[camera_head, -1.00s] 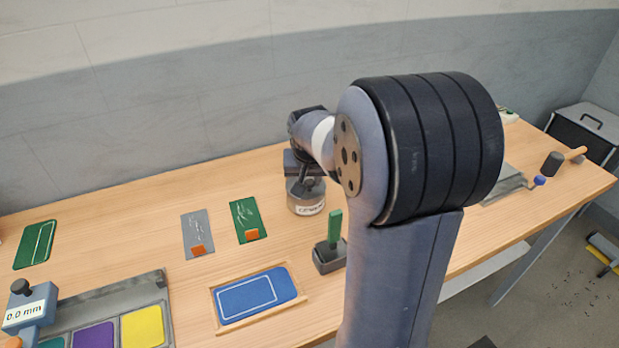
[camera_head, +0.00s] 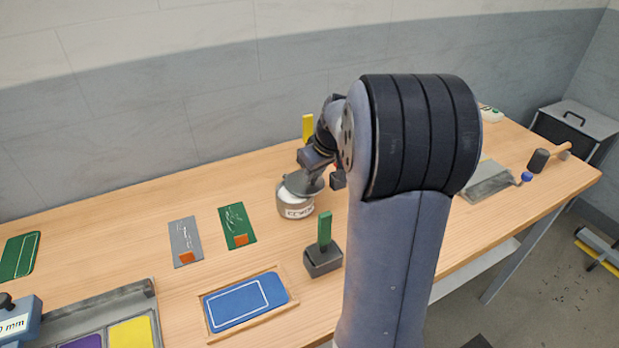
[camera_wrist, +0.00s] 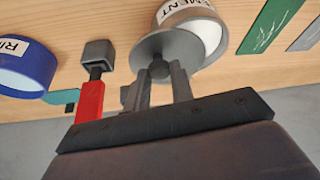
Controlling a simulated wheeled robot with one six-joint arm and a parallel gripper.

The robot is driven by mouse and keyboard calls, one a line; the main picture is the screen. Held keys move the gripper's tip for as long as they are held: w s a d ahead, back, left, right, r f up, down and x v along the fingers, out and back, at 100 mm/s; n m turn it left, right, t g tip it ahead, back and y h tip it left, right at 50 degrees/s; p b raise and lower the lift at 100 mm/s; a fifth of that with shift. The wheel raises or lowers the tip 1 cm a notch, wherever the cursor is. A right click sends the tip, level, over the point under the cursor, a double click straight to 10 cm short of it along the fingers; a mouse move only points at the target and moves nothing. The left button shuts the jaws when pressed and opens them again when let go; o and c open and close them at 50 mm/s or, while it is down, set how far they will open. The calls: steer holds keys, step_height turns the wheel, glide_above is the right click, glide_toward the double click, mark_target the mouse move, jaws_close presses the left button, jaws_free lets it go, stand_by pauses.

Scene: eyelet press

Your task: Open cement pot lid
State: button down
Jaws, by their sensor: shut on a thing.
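The cement pot (camera_head: 296,210) is a grey round pot with a white label, standing on the wooden bench beyond my arm. Its dark grey disc lid (camera_head: 303,184) is tilted and off its seat, over the right side of the pot's mouth. White shows inside the pot (camera_wrist: 189,14) in the wrist view. There the lid (camera_wrist: 150,46) covers only part of the opening; whether it still touches the rim I cannot tell. My gripper (camera_wrist: 161,82) is shut on the lid's knob. In the head view its fingertips are mostly hidden.
A blue pot (camera_wrist: 25,68) and a red-handled tool (camera_wrist: 89,100) stand close by in the wrist view.

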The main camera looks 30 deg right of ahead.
steer(key=shift+w+d+n+y, duration=0.4)
steer(key=shift+w+d+n, duration=0.3)
steer(key=shift+n, duration=0.5)
steer(key=shift+d, duration=0.1)
steer(key=c, duration=1.2)
jaws_free()
steer(key=shift+c, duration=0.2)
steer(key=v, duration=1.1)
steer(key=shift+b, duration=0.4)
steer(key=shift+w, duration=0.1)
steer(key=shift+c, duration=0.5)
